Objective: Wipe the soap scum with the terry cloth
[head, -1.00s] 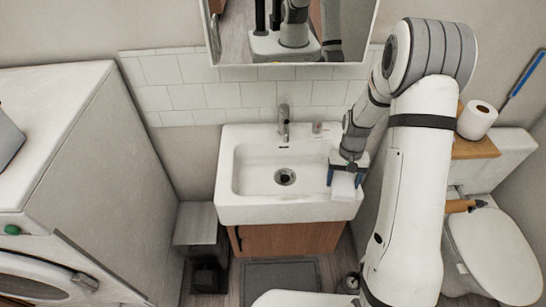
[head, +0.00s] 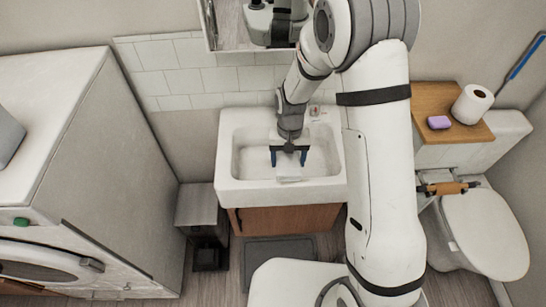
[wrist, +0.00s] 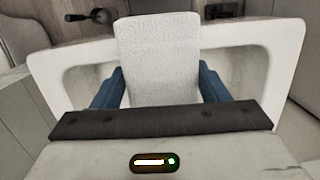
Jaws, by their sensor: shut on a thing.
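My gripper (head: 289,157) is shut on a white terry cloth (head: 288,173) over the front part of the sink basin. In the wrist view the cloth (wrist: 160,65) stands between the two blue fingers and hides part of the basin behind it. The white sink (head: 228,160) stands against the tiled wall, and its rim (wrist: 50,75) also shows in the wrist view. Whether the cloth touches the basin is hard to tell. I cannot make out any soap scum in these frames. My arm hides the faucet and part of the basin.
A toilet (head: 485,230) stands at the right, with a paper roll (head: 472,104) and a purple soap bar (head: 438,122) on the wooden shelf (head: 430,95) above. A washing machine (head: 60,150) fills the left side. A mirror (head: 235,32) hangs above the sink. A bin (head: 203,210) stands left of the sink cabinet.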

